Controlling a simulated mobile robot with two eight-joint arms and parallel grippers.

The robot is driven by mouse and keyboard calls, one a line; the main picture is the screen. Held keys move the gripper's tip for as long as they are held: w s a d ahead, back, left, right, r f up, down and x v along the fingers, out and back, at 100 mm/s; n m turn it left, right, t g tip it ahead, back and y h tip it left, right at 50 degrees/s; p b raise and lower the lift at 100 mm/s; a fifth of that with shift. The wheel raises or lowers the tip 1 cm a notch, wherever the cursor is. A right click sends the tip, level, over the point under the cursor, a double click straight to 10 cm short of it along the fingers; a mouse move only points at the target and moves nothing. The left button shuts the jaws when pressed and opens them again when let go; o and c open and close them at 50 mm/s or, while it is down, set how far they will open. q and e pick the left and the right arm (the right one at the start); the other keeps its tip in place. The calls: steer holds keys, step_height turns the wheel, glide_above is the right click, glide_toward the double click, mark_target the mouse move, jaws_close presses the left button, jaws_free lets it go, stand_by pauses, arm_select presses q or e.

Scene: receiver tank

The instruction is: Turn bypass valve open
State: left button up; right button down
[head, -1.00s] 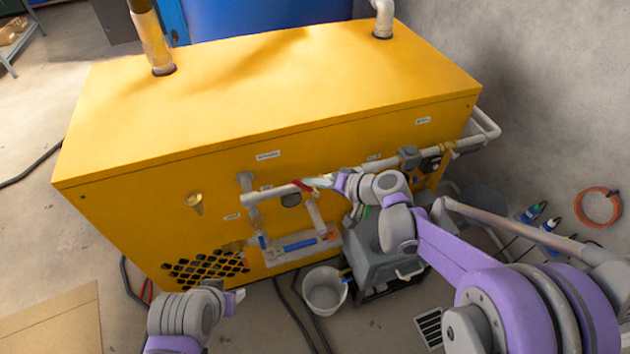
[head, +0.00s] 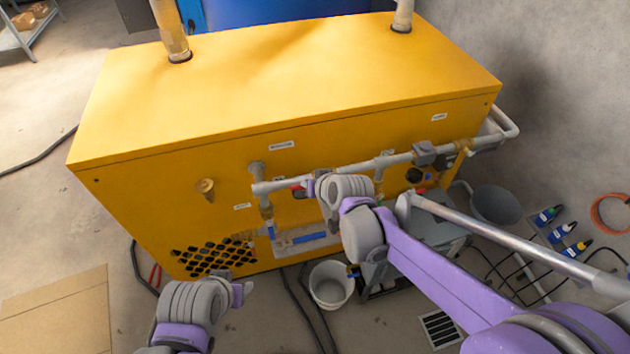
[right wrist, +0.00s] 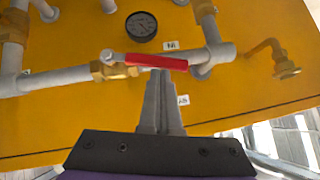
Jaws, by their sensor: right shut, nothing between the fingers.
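The red lever handle (right wrist: 155,62) of a brass valve (right wrist: 112,70) sits on the grey pipe (right wrist: 215,56) on the yellow cabinet's front. In the right wrist view the lever lies nearly along the pipe. No label naming it as the bypass is readable. My right gripper (right wrist: 160,73) is shut and empty, its tips right at the lever's edge; I cannot tell if they touch. In the head view my right gripper (head: 310,187) hides much of the red lever (head: 297,187). My left gripper (head: 240,292) is low at the left, away from the pipes; its jaws are unclear.
A dark gauge (right wrist: 141,27) and a brass spout (right wrist: 285,66) are near the lever. Blue handles (head: 302,239) sit on lower pipework. A white bucket (head: 331,285) and grey box stand below. A grey bucket (head: 495,205) and small bottles are at right.

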steer(key=shift+s+a+f+b, duration=0.1)
steer(key=shift+a+f+b, duration=0.2)
steer(key=shift+f, duration=0.15)
steer(key=shift+s+a+f+b, duration=0.1)
steer(key=shift+a+f+b, duration=0.15)
steer(key=shift+f, duration=0.25)
